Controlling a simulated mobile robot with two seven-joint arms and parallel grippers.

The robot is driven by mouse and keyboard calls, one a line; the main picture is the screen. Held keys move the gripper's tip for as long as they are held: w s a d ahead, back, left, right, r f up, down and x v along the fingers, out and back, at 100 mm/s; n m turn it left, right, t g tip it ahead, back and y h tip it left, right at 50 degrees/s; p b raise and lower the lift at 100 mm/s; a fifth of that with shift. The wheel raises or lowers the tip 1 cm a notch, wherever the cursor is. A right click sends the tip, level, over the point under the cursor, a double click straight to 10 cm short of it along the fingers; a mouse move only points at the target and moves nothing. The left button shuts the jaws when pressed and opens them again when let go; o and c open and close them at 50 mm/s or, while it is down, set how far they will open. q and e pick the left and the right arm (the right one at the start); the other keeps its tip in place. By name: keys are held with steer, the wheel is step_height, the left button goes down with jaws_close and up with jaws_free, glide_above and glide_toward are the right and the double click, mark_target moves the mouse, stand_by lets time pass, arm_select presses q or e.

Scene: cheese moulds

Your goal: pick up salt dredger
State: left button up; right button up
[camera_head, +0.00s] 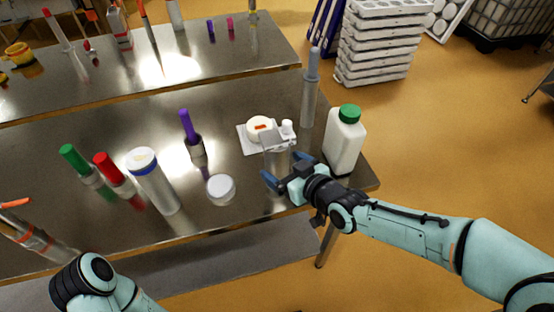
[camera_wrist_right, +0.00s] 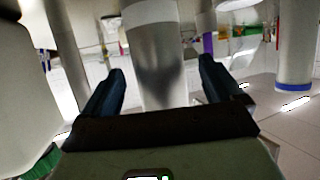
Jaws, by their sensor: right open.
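A grey metal cylinder (camera_head: 278,160), which I take to be the salt dredger, stands on the table beside a white plate-like stand, partly hidden by my right gripper. My right gripper (camera_head: 285,169) is open close in front of it. In the right wrist view the metal cylinder (camera_wrist_right: 160,65) rises between the two open fingers (camera_wrist_right: 161,82), with a white band at its upper end there. I cannot tell whether the fingers touch it. My left arm shows at the lower left, but its gripper is not in view.
A green-capped white bottle (camera_head: 343,142) stands close to my right gripper. A tall grey cylinder (camera_head: 310,90) is behind it. A small white tub (camera_head: 221,190), a blue-banded canister (camera_head: 158,188) and coloured-handled tools are to the left. The table's front edge is near.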

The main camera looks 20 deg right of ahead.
steer(key=shift+x, duration=1.95)
steer(key=shift+d+f, duration=0.1)
steer(key=c, duration=1.3)
